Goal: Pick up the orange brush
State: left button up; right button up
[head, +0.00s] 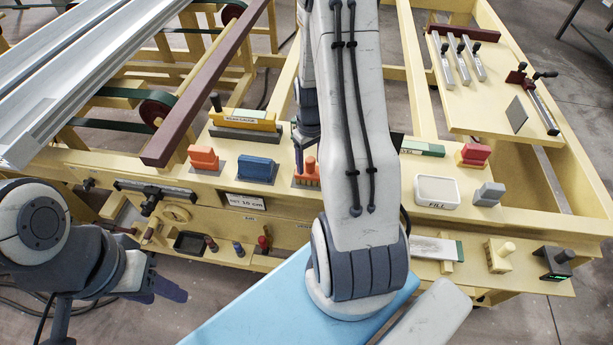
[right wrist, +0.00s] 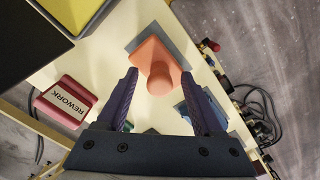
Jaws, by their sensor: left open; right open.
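The orange brush (head: 306,175) stands on a small dark mat on the yellow bench, left of my right forearm in the head view. In the right wrist view the orange brush (right wrist: 157,64) has a flat base and a round knob. My right gripper (head: 304,143) is at the brush, partly hidden by my own arm. In the right wrist view its open fingers (right wrist: 166,88) lie on either side of the knob, with visible gaps; I cannot tell their exact height. My left gripper (head: 168,290) is open and empty at the lower left, away from the brush.
A blue block (head: 256,168) and another orange block (head: 204,158) stand left of the brush. A yellow-orange tool (head: 243,121) lies behind them. A red block (head: 473,154) and a white FILL tray (head: 437,191) are to the right. A maroon bar (head: 210,80) slants at the back left.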

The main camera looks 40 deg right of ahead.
grip_shut()
dwell(1.4)
